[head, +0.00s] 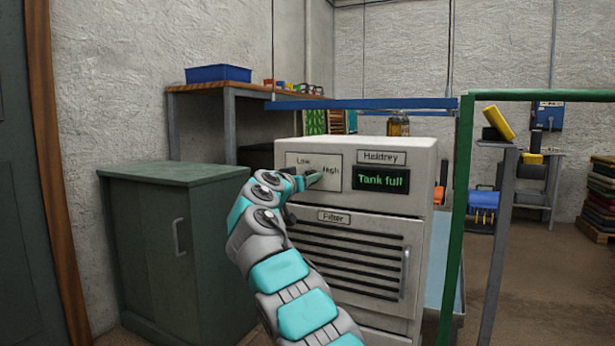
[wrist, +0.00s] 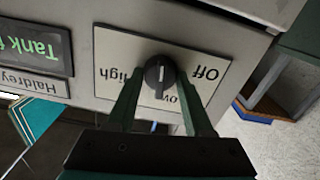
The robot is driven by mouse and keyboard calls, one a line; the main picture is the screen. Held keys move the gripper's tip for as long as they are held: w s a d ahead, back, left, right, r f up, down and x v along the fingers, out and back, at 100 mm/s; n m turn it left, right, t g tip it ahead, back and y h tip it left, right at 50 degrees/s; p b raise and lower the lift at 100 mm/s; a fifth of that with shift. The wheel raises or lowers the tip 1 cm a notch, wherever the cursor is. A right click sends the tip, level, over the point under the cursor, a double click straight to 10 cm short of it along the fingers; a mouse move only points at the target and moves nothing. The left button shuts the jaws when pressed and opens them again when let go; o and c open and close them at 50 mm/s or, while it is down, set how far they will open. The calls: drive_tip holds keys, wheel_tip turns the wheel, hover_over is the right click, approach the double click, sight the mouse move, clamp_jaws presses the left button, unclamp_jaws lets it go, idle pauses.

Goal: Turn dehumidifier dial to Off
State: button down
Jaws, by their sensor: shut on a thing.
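The dehumidifier (head: 375,232) is a pale grey box with a Haldrey label, a Filter grille and a screen (head: 381,179) reading "Tank full". Its dial (wrist: 160,74) is a round dark knob on a light plate (wrist: 207,52), seen upside down in the wrist view. The plate reads High at left, Low below and Off at upper right. The dial's white mark points down in that view, toward Low. My gripper (wrist: 160,88) is shut on the dial, one finger on each side, partly covering Low and High. In the head view my gripper (head: 312,178) hides the dial and Off.
A dark green cabinet (head: 180,240) stands close on the left. A workbench (head: 230,93) with a blue tray (head: 218,73) is behind it. A green metal frame post (head: 459,220) stands just right of the dehumidifier. Open floor (head: 550,285) shows at the right.

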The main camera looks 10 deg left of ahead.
drive_tip(key=n+p, duration=0.2)
drive_tip(key=n, duration=0.2)
drive_tip(key=shift+w+r+n, duration=0.1)
drive_tip(key=shift+r+n, duration=0.05)
drive_tip(key=shift+n, duration=0.15)
drive_tip(key=n+p, duration=0.3)
drive_tip(key=n, duration=0.1)
drive_tip(key=shift+a+f+n+p, duration=0.1)
drive_tip(key=shift+f+n+p, duration=0.1)
drive_tip(key=shift+n+p, duration=0.4)
drive_tip(key=shift+n, duration=0.3)
drive_tip(key=shift+c, duration=1.5)
unclamp_jaws()
drive_tip(key=b+v, duration=0.2)
drive_tip(key=v, duration=0.5)
drive_tip(key=shift+s+a, duration=0.15)
drive_tip(key=shift+s, duration=0.2)
